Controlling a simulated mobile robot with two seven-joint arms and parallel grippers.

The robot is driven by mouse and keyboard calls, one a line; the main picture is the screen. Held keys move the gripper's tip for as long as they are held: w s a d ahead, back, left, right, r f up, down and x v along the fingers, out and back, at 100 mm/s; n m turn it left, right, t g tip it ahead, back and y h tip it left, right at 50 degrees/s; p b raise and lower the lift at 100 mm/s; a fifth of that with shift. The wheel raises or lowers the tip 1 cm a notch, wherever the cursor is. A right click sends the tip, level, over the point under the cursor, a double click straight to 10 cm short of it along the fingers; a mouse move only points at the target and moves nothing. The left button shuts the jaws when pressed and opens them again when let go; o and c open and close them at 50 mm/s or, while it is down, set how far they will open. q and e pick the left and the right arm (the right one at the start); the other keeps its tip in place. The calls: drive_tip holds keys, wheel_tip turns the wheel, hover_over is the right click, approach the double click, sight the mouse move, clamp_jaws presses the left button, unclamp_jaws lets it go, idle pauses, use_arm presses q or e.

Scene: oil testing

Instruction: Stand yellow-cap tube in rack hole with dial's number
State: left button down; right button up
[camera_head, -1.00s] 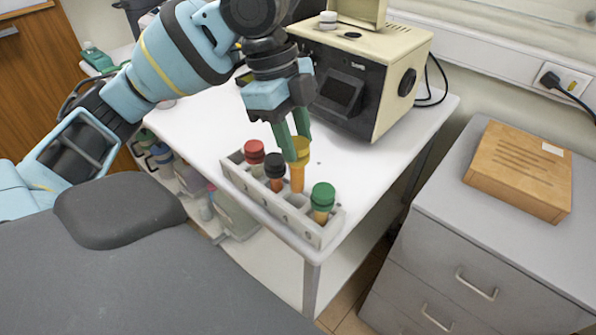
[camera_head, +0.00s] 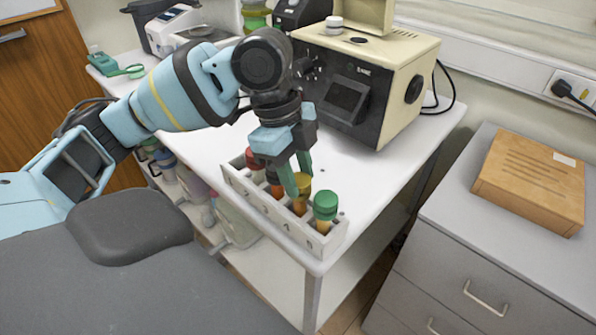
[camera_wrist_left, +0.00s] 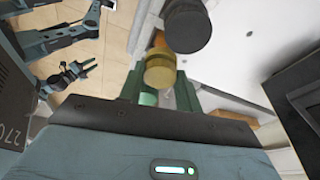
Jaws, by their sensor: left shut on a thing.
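The yellow-cap tube (camera_head: 302,184) is upright at the rack (camera_head: 285,222), between the black-cap and green-cap tubes. My left gripper (camera_head: 296,176) is shut on it from above, with green fingers at its cap. The yellow cap also shows between the fingers in the left wrist view (camera_wrist_left: 160,72). I cannot tell how deep the tube sits in its hole. The rack's front numbers are too small to read surely. A black round knob (camera_head: 414,88) is on the beige machine's side; no number on it is legible. My right gripper (camera_wrist_left: 82,70) shows small and open in the left wrist view.
The red-cap (camera_head: 253,157), black-cap (camera_wrist_left: 187,28) and green-cap (camera_head: 325,207) tubes stand in the rack close to my fingers. The beige machine (camera_head: 385,75) stands behind. A wooden box (camera_head: 530,180) lies on the grey drawer cabinet (camera_head: 450,225). The white table (camera_head: 400,150) is clear right of the rack.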

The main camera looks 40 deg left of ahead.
use_arm(q)
drive_tip(key=shift+f, duration=0.1)
drive_tip(key=c, duration=1)
unclamp_jaws()
use_arm(e)
drive_tip(key=shift+s, duration=0.1)
use_arm(q)
drive_tip(key=shift+o, duration=0.2)
drive_tip(key=shift+r, duration=0.35)
drive_tip(key=p+v, duration=0.2)
drive_tip(key=v, duration=0.9)
drive_tip(key=shift+r, duration=0.3)
use_arm(e)
drive_tip(key=shift+w+d+r, duration=0.1)
drive_tip(key=shift+w+r, duration=0.25)
drive_tip(key=shift+r, duration=0.25)
drive_tip(key=shift+w+r, duration=0.35)
drive_tip(key=shift+r, duration=0.2)
use_arm(q)
drive_tip(key=shift+a, duration=0.1)
use_arm(e)
drive_tip(key=shift+s, duration=0.1)
